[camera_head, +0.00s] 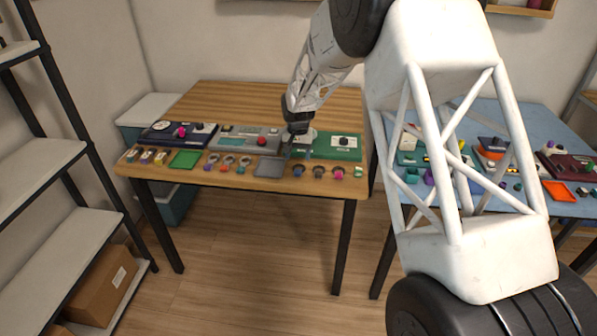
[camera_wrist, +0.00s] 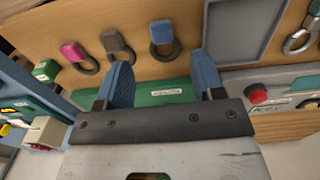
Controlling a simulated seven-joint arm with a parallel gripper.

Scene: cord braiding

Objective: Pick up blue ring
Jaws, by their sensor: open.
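The blue ring, a dark loop with a blue tab (camera_wrist: 162,32), lies flat on the wooden table near its front edge. In the head view the blue ring (camera_head: 298,170) is just in front of my gripper, next to the grey pad. My gripper (camera_wrist: 160,72) is open, with two blue fingers apart and nothing between them. In the wrist view the ring shows beyond the fingertips, in line with the gap. In the head view my gripper (camera_head: 298,150) is over the boards, and its fingers are small and hard to make out.
A grey ring (camera_wrist: 117,42) and a pink ring (camera_wrist: 74,50) lie beside the blue one. A grey pad (camera_wrist: 236,30) is on its other side. A green board (camera_head: 338,146) and a grey device with a red button (camera_wrist: 258,94) stand behind the row.

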